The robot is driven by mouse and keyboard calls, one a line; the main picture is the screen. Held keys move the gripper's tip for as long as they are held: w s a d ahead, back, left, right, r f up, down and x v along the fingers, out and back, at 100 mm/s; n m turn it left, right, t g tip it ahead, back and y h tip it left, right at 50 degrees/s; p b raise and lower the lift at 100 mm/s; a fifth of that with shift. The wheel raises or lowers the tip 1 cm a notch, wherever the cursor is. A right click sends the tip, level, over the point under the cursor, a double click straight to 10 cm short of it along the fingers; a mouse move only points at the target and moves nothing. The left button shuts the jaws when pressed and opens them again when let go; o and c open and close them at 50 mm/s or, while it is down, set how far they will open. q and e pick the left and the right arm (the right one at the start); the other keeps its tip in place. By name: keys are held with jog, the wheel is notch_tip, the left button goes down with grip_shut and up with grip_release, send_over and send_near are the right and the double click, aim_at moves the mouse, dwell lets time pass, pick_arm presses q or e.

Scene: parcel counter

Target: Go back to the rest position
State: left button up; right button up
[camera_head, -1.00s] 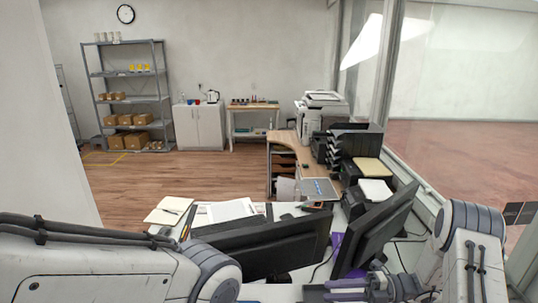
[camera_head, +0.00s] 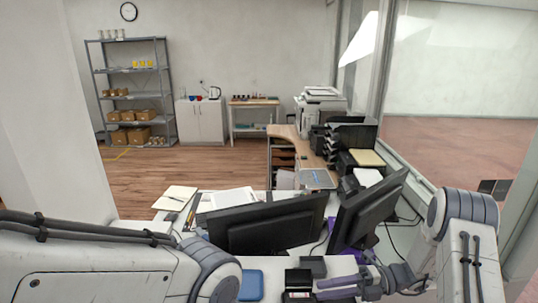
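My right gripper (camera_head: 322,289) is low in the picture, over the front of the white counter (camera_head: 275,268). Its purple-grey fingers point left, near a small black box-like item (camera_head: 298,281). The gap between the fingers is too small to tell whether it is open or shut, and I see nothing clearly held. My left arm comes in at the lower left; its gripper is out of the picture.
Two dark monitors (camera_head: 262,228) (camera_head: 366,215) stand on the counter beyond my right gripper. A blue item (camera_head: 250,285) lies at the front. An open notebook (camera_head: 175,198) and papers (camera_head: 232,197) lie behind. A glass partition runs along the right. Wooden floor beyond is clear.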

jog(key=s+a+r+n+g+h+b, duration=0.1)
jog(key=s+a+n+g+h+b, duration=0.15)
jog(key=s+a+n+h, duration=0.5)
jog(key=s+a+r+n+g+h+b, duration=0.1)
jog(key=s+a+n+g+h+b, duration=0.3)
jog(key=n, duration=0.7)
jog(key=s+d+n+t+h+b, duration=0.1)
jog(key=s+n+t, duration=0.3)
jog(key=n, duration=0.8)
jog(key=s+d+f+n+t+h+b, duration=0.1)
jog(key=s+n+t+h, duration=0.2)
jog(key=s+n, duration=0.4)
jog(key=n+t, duration=0.1)
jog(key=n, duration=0.4)
jog(key=shift+s+f+h+b, duration=0.15)
jog(key=shift+f+h+b, duration=0.15)
jog(key=shift+h+b, duration=0.1)
jog(key=shift+a+n, duration=0.1)
jog(key=shift+n, duration=0.15)
